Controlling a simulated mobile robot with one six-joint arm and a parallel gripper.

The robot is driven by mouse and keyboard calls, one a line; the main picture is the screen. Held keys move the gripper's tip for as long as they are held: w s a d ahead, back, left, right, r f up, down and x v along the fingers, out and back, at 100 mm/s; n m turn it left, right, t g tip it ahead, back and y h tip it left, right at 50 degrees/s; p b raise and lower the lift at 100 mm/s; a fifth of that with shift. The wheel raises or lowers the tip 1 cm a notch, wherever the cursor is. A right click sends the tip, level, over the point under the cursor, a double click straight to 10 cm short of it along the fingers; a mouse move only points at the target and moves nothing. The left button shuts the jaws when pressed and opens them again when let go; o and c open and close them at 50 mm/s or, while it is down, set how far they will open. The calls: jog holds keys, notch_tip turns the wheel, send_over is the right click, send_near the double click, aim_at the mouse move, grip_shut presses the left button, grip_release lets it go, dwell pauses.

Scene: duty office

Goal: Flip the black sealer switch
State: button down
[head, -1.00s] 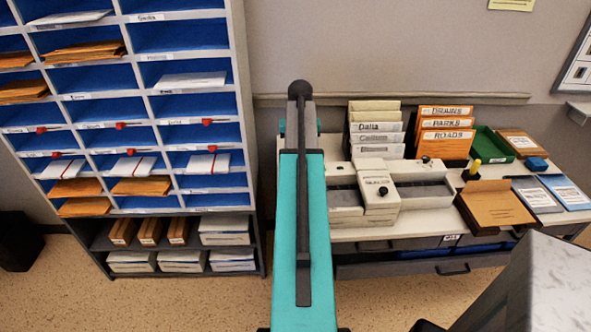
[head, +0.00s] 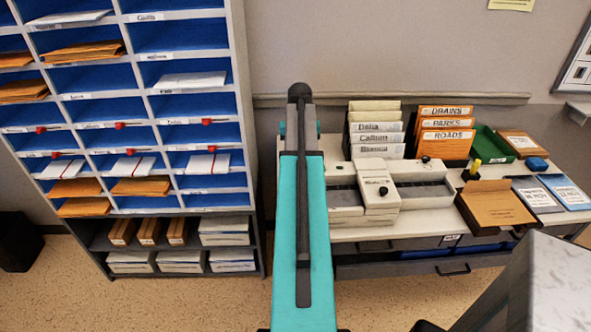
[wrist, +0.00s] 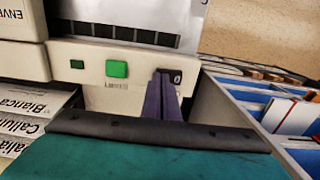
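The sealer (head: 381,187) is a cream machine on the table in the head view, partly hidden by my arm. In the wrist view its pale front panel (wrist: 97,75) carries a large green button (wrist: 117,69), a small green button (wrist: 77,64) and the black switch (wrist: 176,77) with a white mark. My gripper (wrist: 163,76) shows as two purple fingers close together with no clear gap and nothing between them. The fingertips are at the switch and cover its left part. I cannot tell whether they touch it. In the head view the gripper and switch are hidden.
Upright folders (head: 446,135) stand behind the sealer, and a brown box (head: 495,205) and booklets lie to its right. A tall mail rack (head: 247,110) of blue compartments stands left of my arm. In the wrist view, labelled folders (wrist: 30,115) are left of the fingers.

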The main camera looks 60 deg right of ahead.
jog(key=shift+f, duration=0.2)
dwell(0.3)
notch_tip(320, 180, up, 7)
jog(key=p, duration=0.4)
jog(key=shift+p, duration=0.4)
dwell(0.4)
dwell(0.5)
